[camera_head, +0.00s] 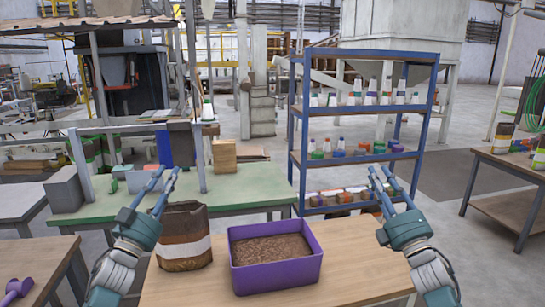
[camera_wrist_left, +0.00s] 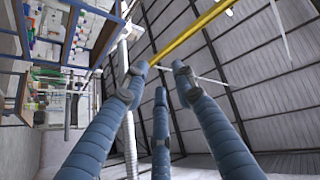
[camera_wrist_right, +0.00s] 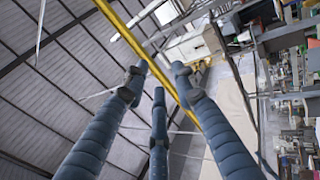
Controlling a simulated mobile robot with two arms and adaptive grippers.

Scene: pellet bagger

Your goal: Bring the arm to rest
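My left gripper (camera_head: 165,180) is raised at the left of the head view, beside an open brown bag with a white band (camera_head: 185,238). Its fingers are spread, and in the left wrist view (camera_wrist_left: 158,80) nothing is between them. My right gripper (camera_head: 382,180) is raised at the right, to the right of the purple bin (camera_head: 275,272) in the picture. Its fingers are also spread and empty in the right wrist view (camera_wrist_right: 159,80). Both grippers point upward, apart from the bag and the bin. The bin holds brown pellets (camera_head: 270,249).
The bag and bin stand on a wooden table (camera_head: 355,265) with bare top at its right. A purple scoop (camera_head: 17,288) lies on a side table at far left. A green table (camera_head: 120,207) and a blue shelf (camera_head: 296,165) with bottles are behind. Another table (camera_head: 520,165) stands right.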

